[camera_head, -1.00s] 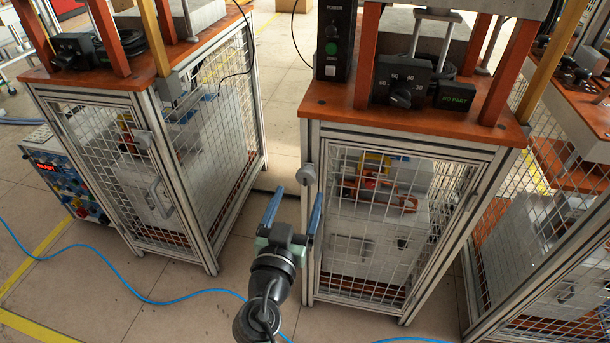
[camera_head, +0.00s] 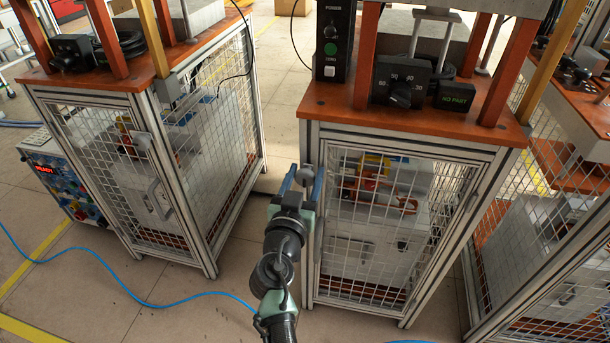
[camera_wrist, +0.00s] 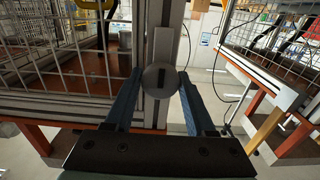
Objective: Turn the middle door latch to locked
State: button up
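The middle cabinet's door latch (camera_wrist: 160,79) is a round grey knob with a dark slot, on the metal post beside the mesh door (camera_head: 390,225). It shows in the head view (camera_head: 305,174) between my fingers. In the wrist view the slot runs roughly up and down. My gripper (camera_head: 303,176) is open, with one blue finger on each side of the knob. In the wrist view my gripper (camera_wrist: 160,82) shows small gaps between fingers and knob; I cannot tell whether either finger touches it.
A similar cabinet with its own latch (camera_head: 143,140) stands to the left, and another meshed cabinet (camera_head: 555,230) stands to the right. The middle cabinet's orange top (camera_head: 325,105) overhangs above my gripper. A blue hose (camera_head: 150,303) lies on the floor. Open floor separates the left and middle cabinets.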

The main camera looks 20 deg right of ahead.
grip_shut()
jog(key=shift+n, duration=0.4)
jog(key=n+b, duration=0.1)
jog(key=n, duration=0.2)
jog(key=shift+f+n, duration=0.1)
jog(key=shift+n, duration=0.3)
jog(key=n, duration=0.4)
jog(key=shift+a, duration=0.1)
jog(key=n, duration=0.5)
jog(key=shift+w, duration=0.1)
jog(key=n+p, duration=0.1)
jog(key=n, duration=0.3)
jog(key=shift+f, duration=0.2)
jog(key=shift+a+n, duration=0.1)
jog(key=shift+n, duration=0.2)
